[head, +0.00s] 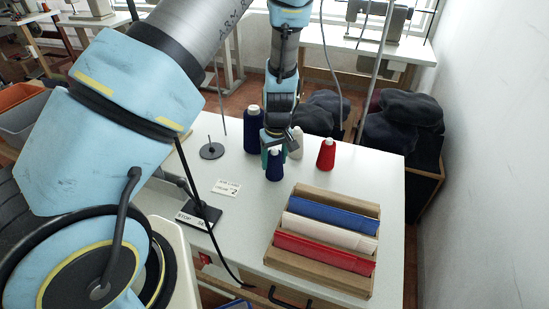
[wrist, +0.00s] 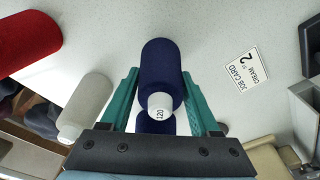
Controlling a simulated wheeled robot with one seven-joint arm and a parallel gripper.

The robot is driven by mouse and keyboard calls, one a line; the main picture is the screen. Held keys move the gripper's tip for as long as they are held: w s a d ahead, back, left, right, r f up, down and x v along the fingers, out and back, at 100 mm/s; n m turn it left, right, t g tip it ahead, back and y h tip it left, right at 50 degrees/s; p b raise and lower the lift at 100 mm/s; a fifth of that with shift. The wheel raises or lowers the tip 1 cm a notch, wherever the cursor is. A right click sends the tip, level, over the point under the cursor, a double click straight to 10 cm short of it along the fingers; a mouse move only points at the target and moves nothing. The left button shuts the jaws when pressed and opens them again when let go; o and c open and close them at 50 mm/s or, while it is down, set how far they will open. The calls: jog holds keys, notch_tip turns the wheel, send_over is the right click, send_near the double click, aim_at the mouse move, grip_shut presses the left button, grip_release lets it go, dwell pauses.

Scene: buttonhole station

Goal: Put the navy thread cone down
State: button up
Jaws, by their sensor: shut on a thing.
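The navy thread cone (head: 274,168) is upright between the fingers of my gripper (head: 273,147), which is shut on it. In the wrist view the navy cone (wrist: 160,65) sits between the two teal fingers (wrist: 161,92), its pale tip marked 120 towards the camera. Its base is close to the white table top (head: 240,210); I cannot tell whether it touches. Another navy patch shows below the tip in the wrist view, mostly hidden by the gripper.
A taller navy cone (head: 253,132) stands just behind left. A cream cone (head: 296,144) and a red cone (head: 326,155) stand to the right. A black disc stand (head: 212,151), job card (head: 227,187) and wooden tray of folded cloth (head: 318,279) are nearby.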

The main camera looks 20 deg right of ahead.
jog(key=shift+f, duration=0.2)
jog(key=o, duration=1.4)
jog(key=shift+r, duration=0.1)
jog(key=shift+o, duration=0.2)
jog(key=r, duration=0.4)
jog(key=s+r+b, duration=0.1)
jog(key=r, duration=0.3)
jog(key=r+b, duration=0.1)
jog(key=r, duration=0.3)
jog(key=shift+s+r, duration=0.1)
jog(key=shift+s, duration=0.15)
jog(key=s+a+r, duration=0.1)
jog(key=a+r, duration=0.3)
jog(key=a, duration=1.1)
jog(key=s+a+r+m, duration=0.1)
jog(key=a+r, duration=0.3)
jog(key=a, duration=1.1)
jog(key=shift+s+a+r+m, duration=0.2)
jog(key=shift+s+a+m, duration=0.1)
jog(key=shift+s, duration=0.35)
